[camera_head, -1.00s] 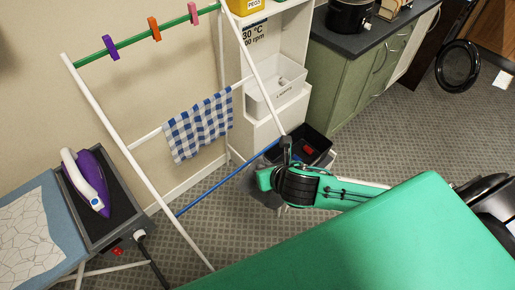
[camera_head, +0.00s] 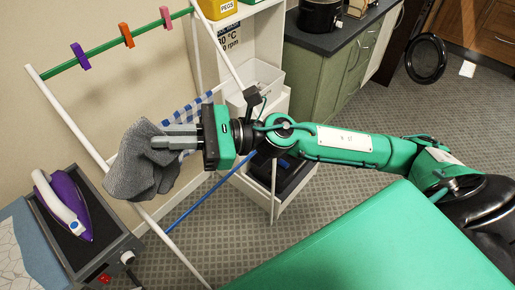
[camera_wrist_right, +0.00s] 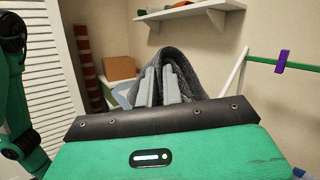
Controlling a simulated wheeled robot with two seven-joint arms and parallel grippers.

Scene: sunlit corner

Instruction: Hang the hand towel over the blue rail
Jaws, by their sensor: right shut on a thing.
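The grey hand towel (camera_head: 138,172) hangs bunched from my right gripper (camera_head: 168,140), which is shut on it. It is in the air in front of the left white post of the drying rack. In the right wrist view, the towel (camera_wrist_right: 168,55) drapes over the two grey fingers (camera_wrist_right: 162,84). The blue rail (camera_head: 203,202) runs low across the rack, below and right of the towel, and looks bare where it shows. The towel appears apart from it. My left gripper is in neither current view.
A blue-checked cloth (camera_head: 187,112) hangs on the rack behind my gripper. The green top rail (camera_head: 103,54) carries several clips. A purple iron (camera_head: 67,205) stands at the lower left. A dark bin (camera_head: 285,172) is right of the rack.

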